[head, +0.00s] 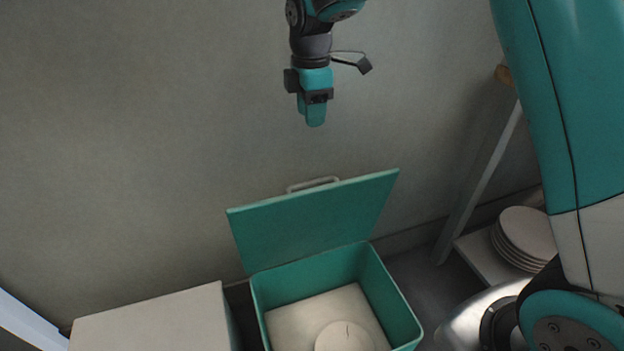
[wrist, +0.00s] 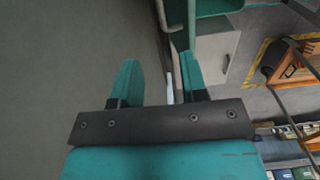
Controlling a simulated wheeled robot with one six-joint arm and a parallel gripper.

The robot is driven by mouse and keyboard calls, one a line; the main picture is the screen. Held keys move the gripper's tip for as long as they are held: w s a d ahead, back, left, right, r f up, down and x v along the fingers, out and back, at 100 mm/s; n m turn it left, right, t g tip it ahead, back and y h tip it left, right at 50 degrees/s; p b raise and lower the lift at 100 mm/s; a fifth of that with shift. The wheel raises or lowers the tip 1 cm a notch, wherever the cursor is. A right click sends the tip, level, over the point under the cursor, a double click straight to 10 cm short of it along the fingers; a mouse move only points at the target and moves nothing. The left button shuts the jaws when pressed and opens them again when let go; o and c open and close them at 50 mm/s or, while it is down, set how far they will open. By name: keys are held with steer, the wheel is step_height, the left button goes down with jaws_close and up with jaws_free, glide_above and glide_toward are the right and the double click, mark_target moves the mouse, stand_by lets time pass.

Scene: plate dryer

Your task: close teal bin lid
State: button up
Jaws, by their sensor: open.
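The teal bin (head: 398,302) stands on the floor near the wall. Its teal lid (head: 315,222) is raised at the back, with a pale handle (head: 313,184) along its top edge. A white plate (head: 345,338) lies on a pale surface inside the bin. My gripper (head: 315,120) hangs pointing down above the lid, clear of it, by the wall. In the wrist view its two teal fingers (wrist: 159,82) are apart with nothing held between them. A teal edge at the top of that view (wrist: 210,8) looks like part of the bin.
A white box (head: 155,318) stands left of the bin. A stack of plates (head: 525,238) sits on a low shelf at right, beside a slanted post (head: 480,185). The wrist view shows a wooden box (wrist: 297,66) at right. The wall behind is bare.

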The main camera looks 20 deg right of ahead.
mark_target(312, 181)
step_height(312, 181, down, 17)
steer(key=b, duration=0.3)
steer(key=shift+f+b, duration=0.2)
steer(key=shift+b, duration=0.2)
steer(key=shift+c, duration=0.4)
jaws_close()
